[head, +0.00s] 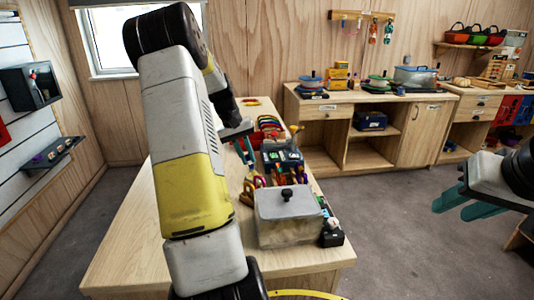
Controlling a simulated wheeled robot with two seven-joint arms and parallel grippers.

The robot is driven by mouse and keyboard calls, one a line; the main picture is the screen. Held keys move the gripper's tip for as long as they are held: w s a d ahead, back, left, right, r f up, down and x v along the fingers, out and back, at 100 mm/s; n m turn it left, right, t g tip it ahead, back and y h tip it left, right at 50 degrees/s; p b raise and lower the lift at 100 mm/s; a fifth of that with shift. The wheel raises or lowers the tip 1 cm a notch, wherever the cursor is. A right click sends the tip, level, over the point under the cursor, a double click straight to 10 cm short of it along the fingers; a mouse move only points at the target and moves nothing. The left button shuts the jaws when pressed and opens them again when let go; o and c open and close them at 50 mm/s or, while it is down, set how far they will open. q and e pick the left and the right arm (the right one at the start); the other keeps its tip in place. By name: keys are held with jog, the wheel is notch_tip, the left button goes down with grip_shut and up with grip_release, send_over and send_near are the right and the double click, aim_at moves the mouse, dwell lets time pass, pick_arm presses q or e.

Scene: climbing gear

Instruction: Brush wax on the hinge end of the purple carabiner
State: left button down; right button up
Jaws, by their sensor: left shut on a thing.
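My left gripper (245,150) has teal fingers and is low over the table (135,225), left of a row of gear. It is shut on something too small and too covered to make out. My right gripper (465,203) is open and empty at the right, over the floor and away from the table. Coloured carabiner-like loops (268,122) stand in a row toward the table's far end. I cannot pick out the purple carabiner, its hinge end, the wax or a brush with certainty.
A lidded clear box (288,217) stands at the table's near right, beside a small dark item (331,233). Dark trays (281,157) and colourful handled tools (253,184) lie behind it. The table's left side looks bare. Shelved cabinets (350,120) line the back wall.

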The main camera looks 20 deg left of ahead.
dwell(0.3)
pick_arm(q)
jog(key=shift+r, duration=3.5)
